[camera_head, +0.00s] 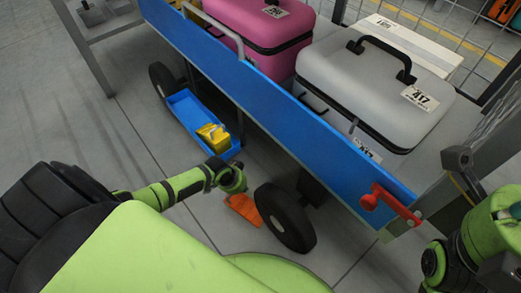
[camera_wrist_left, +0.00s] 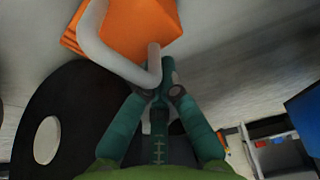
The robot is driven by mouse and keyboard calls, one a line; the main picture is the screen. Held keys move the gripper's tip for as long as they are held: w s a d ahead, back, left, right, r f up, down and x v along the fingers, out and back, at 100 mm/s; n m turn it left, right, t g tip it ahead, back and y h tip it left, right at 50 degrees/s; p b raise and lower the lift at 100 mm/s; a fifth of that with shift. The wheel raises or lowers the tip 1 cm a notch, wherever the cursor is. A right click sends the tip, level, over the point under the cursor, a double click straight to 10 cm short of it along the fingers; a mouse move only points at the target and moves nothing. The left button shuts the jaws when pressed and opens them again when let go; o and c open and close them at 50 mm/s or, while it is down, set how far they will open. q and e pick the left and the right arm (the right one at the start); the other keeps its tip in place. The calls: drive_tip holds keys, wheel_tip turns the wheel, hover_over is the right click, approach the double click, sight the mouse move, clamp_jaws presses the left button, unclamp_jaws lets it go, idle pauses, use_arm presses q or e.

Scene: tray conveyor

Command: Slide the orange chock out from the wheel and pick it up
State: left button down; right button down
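The orange chock (camera_head: 243,208) lies on the floor just left of the near black wheel (camera_head: 285,218) of the blue cart. I cannot tell whether they touch. In the left wrist view the chock (camera_wrist_left: 125,25) is at the top, with a pale bent handle (camera_wrist_left: 95,45) reaching toward the fingers; the wheel (camera_wrist_left: 50,120) fills the left side. My left gripper (camera_head: 236,184) is low over the chock. In the wrist view its fingers (camera_wrist_left: 160,88) come together around the end of the handle and look closed on it. My right gripper is not in view; only green right arm links show.
The blue cart side (camera_head: 270,95) stands above, carrying a pink case (camera_head: 262,25) and a grey case (camera_head: 370,85). A blue lower tray (camera_head: 188,108) holds a yellow object (camera_head: 213,137). A red lever (camera_head: 390,203) sits on the cart's near end. Floor left of the cart is open.

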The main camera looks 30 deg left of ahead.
use_arm(q)
drive_tip(key=shift+s+d+f+g, duration=0.1)
drive_tip(key=shift+s+f+g, duration=0.3)
drive_tip(key=shift+s, duration=0.45)
drive_tip(key=shift+t, duration=0.4)
drive_tip(key=v, duration=0.4)
drive_tip(key=w+v, duration=0.1)
drive_tip(key=v, duration=0.7)
drive_tip(key=shift+w+r, duration=0.4)
